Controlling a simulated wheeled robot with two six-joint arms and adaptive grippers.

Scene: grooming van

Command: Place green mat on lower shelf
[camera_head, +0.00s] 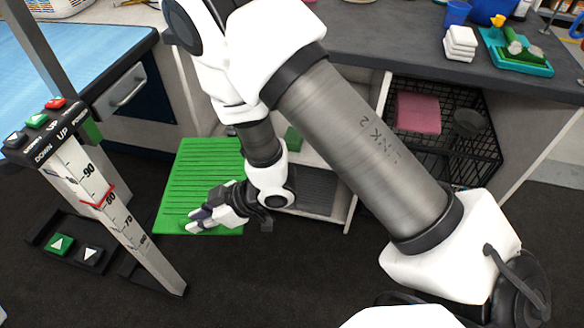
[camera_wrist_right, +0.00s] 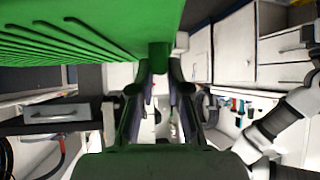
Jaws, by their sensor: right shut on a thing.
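The green ribbed mat (camera_head: 198,165) hangs in the air over the dark floor, in front of the blue-topped table. My right gripper (camera_head: 205,215) is at the mat's lower right part and is shut on it. In the right wrist view the mat (camera_wrist_right: 90,30) fills the upper left, and a short green part of it meets the fingertips (camera_wrist_right: 160,75). A white shelf unit (camera_head: 348,212) stands right of the mat, partly hidden by my right arm. Its lower shelf shows a dark ribbed surface (camera_head: 318,192). My left gripper is not in view.
A lift control post (camera_head: 85,175) with buttons and a scale stands left of the mat. A black wire crate (camera_head: 465,155) with a pink pad (camera_head: 418,112) is right of the shelf unit, under the grey counter (camera_head: 400,50).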

